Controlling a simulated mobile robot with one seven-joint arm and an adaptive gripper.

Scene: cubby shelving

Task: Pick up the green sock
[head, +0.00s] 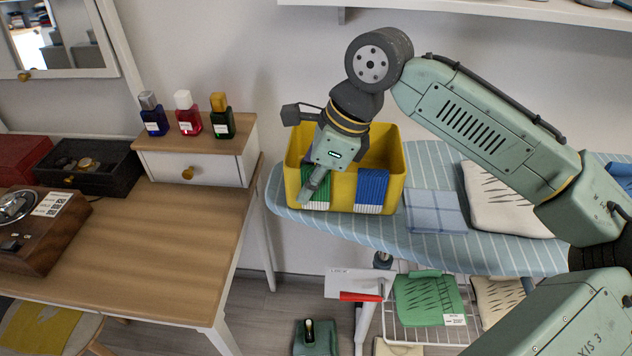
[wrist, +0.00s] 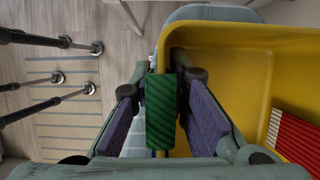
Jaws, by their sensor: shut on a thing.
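The green sock (head: 320,196), with a pale lower end, hangs over the front rim of a yellow bin (head: 342,203) on the ironing board. My gripper (head: 314,190) points down at that rim, in front of the sock's left part. In the wrist view my gripper (wrist: 160,88) has its purple-padded fingers on both sides of the ribbed green sock (wrist: 160,112), shut on it. The sock is beside the wall of the yellow bin (wrist: 222,38). The sock's part inside the bin is hidden.
A blue sock (head: 372,190) hangs over the bin's front to the right. A red, white-edged item (wrist: 296,138) lies at the bin's right in the wrist view. Folded blue cloth (head: 435,210) lies beside the bin. Perfume bottles (head: 188,113) stand on the desk's drawer box at left.

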